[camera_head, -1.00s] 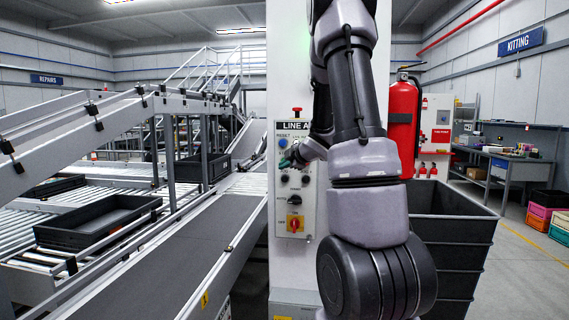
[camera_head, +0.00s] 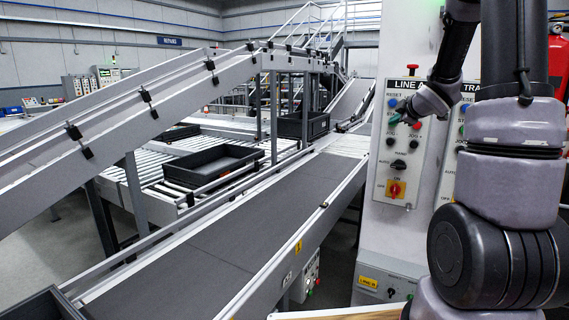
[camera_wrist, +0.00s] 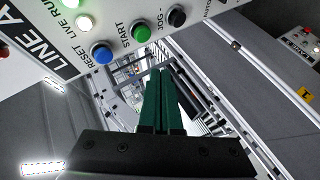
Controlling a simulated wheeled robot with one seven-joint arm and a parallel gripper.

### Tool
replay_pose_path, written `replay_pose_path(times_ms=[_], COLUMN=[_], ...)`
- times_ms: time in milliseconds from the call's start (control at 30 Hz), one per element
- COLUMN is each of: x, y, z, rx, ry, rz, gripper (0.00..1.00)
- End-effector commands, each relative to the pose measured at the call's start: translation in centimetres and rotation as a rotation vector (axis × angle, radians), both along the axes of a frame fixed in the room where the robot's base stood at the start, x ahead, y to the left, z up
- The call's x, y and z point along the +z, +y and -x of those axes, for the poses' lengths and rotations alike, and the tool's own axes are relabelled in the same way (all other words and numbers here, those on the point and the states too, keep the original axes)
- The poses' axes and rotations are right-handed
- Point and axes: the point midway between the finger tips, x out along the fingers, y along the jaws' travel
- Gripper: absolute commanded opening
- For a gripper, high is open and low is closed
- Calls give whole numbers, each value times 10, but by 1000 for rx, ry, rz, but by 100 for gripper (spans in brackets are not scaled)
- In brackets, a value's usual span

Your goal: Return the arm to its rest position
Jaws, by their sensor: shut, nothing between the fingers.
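My gripper (camera_head: 401,119) is in front of the LINE A control panel (camera_head: 384,172), near its upper buttons, in the head view. In the wrist view its two green fingers (camera_wrist: 161,75) lie side by side, shut and empty. The fingertips point past the panel's edge toward the conveyor area. The wrist view shows the blue reset button (camera_wrist: 101,53), the green start button (camera_wrist: 141,33) and the black jog button (camera_wrist: 176,16) close by, apart from the fingers. My arm rises on the right side of the head view and hides part of the panel column.
A sloping conveyor (camera_head: 215,238) runs left of the panel column. A black tray (camera_head: 211,160) lies on the rollers behind it, and another black bin (camera_head: 303,126) stands farther back. A red fire extinguisher (camera_head: 558,62) is at the right edge.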

Motion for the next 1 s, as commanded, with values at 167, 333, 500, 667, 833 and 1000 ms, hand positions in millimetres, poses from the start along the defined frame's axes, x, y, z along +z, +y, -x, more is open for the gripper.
replay_pose_path(times_ms=[167,333,500,667,833,1000], x=[55,78,82,76,71,69], y=[11,40,90,142,175,183], z=[51,124,208,279,323,333], rx=[-284,-535,-726,-844,-905,-923], ry=[20,96,231,390,512,547], rz=[-255,-573,-902,-1146,-1277,-1306], gripper=[0,0,0,0,0,0])
